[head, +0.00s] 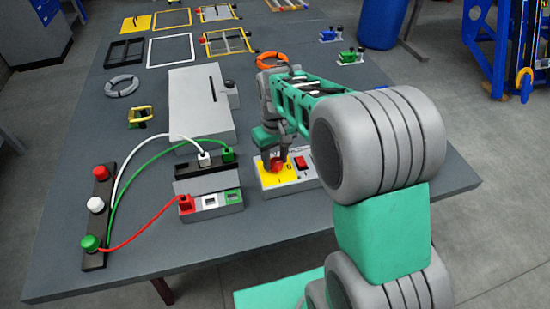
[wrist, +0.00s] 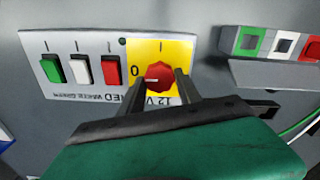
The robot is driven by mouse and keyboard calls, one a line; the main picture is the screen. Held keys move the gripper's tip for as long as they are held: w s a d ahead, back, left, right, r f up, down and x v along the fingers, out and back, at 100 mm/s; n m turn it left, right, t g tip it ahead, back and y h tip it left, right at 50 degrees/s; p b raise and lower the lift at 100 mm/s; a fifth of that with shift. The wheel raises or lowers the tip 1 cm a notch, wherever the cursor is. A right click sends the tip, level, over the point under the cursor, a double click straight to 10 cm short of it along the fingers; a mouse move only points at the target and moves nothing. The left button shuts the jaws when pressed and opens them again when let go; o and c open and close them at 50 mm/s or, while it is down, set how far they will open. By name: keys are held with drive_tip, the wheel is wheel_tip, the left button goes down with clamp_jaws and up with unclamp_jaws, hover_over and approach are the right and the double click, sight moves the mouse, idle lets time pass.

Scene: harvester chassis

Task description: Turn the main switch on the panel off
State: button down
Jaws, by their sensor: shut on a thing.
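The main switch is a red knob (wrist: 157,75) on a yellow plate (wrist: 147,49), with an "I" mark and a "0" mark beside it. My gripper (wrist: 159,84) is shut on the knob, one finger on each side. Which mark the knob points to is hard to tell. The plate is at one end of the light grey panel (wrist: 95,42). In the head view, the knob (head: 277,164) shows under my gripper, which comes down from above and hides part of the panel.
Next to the knob on the panel are a green (wrist: 52,69), a white (wrist: 80,69) and a red rocker switch (wrist: 112,70). A socket block (head: 211,203) with cables stands left of the panel. A grey box (head: 200,100) stands behind. The table front (head: 265,228) is clear.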

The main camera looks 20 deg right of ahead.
sight(275, 161)
drive_tip(key=shift+r, duration=0.1)
drive_tip(key=c, duration=0.8)
unclamp_jaws()
drive_tip(key=shift+c, duration=0.2)
wheel_tip(275, 161, up, 8)
drive_tip(key=shift+f+b, duration=0.1)
drive_tip(key=shift+b, duration=0.5)
